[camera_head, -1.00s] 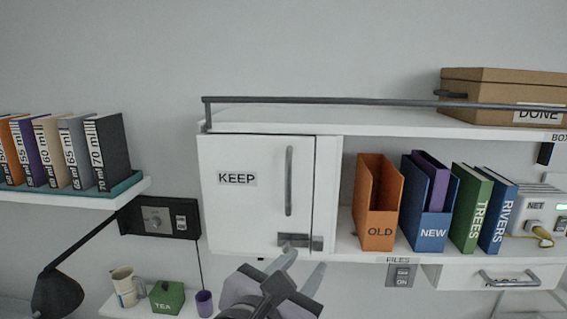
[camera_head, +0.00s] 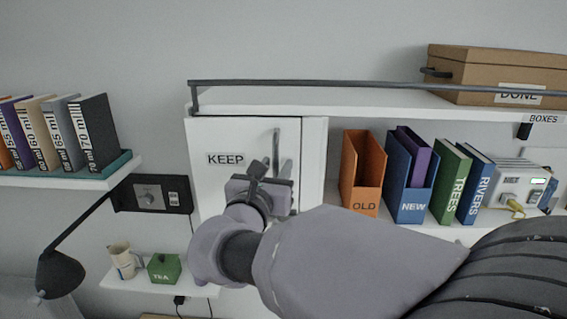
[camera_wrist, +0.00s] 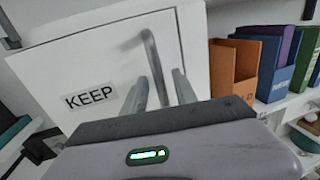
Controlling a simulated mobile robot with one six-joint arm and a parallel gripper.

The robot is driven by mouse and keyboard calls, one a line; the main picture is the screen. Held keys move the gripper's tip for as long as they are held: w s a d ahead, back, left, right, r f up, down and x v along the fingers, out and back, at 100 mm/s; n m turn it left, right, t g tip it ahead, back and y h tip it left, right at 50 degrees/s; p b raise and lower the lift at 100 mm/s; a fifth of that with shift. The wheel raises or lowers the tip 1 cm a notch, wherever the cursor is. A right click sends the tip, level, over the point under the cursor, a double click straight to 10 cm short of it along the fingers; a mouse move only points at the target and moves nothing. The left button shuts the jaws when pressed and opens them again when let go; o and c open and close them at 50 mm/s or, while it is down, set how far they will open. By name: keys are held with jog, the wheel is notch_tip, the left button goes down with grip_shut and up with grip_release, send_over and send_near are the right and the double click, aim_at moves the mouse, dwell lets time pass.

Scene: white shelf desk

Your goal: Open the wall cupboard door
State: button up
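The white wall cupboard door (camera_head: 230,185), labelled KEEP, looks closed in its frame; it also shows in the wrist view (camera_wrist: 90,60). Its upright grey bar handle (camera_head: 276,142) is on the door's right side and also shows in the wrist view (camera_wrist: 152,52). My gripper (camera_head: 277,168) is in front of the handle, fingers pointing at the door. In the wrist view my gripper (camera_wrist: 159,86) is open, one finger on each side of the handle's lower part. I cannot tell how deep the bar sits between them. My arm hides the door's lower right.
A grey rail (camera_head: 380,87) runs above the cupboard along the top shelf. An orange OLD file (camera_head: 362,175) and blue NEW file (camera_head: 405,190) stand right of the cupboard. A black lamp (camera_head: 62,272) and green TEA box (camera_head: 164,267) are at lower left.

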grip_shut()
dwell(1.5)
